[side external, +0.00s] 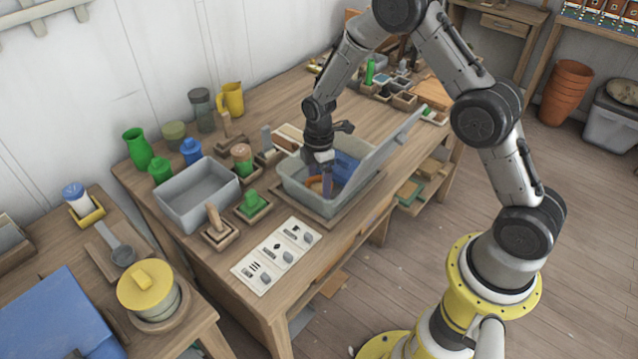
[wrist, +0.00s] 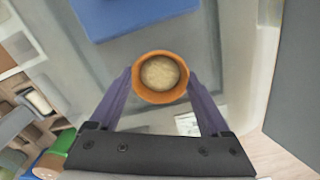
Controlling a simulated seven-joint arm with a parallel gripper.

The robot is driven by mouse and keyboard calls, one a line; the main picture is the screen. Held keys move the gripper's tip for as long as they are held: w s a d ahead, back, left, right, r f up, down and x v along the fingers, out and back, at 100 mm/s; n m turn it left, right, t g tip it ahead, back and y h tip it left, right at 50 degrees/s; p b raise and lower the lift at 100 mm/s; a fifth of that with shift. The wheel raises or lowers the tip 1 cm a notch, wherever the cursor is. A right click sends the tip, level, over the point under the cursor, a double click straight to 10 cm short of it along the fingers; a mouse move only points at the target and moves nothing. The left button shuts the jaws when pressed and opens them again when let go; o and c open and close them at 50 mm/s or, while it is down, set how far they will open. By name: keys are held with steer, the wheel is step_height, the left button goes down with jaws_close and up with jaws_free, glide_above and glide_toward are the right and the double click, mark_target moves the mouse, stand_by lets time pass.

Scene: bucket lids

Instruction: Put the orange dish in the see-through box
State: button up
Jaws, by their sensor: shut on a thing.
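My gripper (side external: 322,180) points down inside the see-through box (side external: 292,190), below its rim. It is shut on the orange dish (wrist: 160,98); the fingers press on its left and right sides in the wrist view (wrist: 160,78). The dish is small and round, with a tan round filling or floor. In the side view only a small patch of orange shows between the fingers. The box's lid (side external: 388,148) stands raised at its right side. A blue block (side external: 347,163) lies in the box. I cannot tell whether the dish touches the box floor.
A grey open bin (side external: 198,192) stands left of the box. Wooden trays with green items, such as one green block (side external: 251,203), stand between them. A white card with symbols (side external: 275,255) lies in front. Jars and a yellow jug (side external: 232,98) stand at the back.

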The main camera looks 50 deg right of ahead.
mark_target(319, 189)
steer(key=shift+f, duration=0.45)
steer(key=shift+f, duration=0.1)
steer(key=o, duration=1.2)
step_height(319, 189, up, 13)
steer(key=s+a+r+m+t, duration=0.1)
steer(key=s+r+m+t, duration=0.35)
steer(key=s+r, duration=0.75)
steer(key=s+r+m, duration=0.1)
steer(key=s+m, duration=0.2)
steer(key=s, duration=0.2)
steer(key=s+r+m, duration=0.2)
steer(key=s+m, duration=0.1)
steer(key=s, duration=0.2)
steer(key=s+a+r+m+t, duration=0.1)
steer(key=s+m, duration=0.2)
steer(key=s, duration=0.2)
steer(key=shift+s+r, duration=0.15)
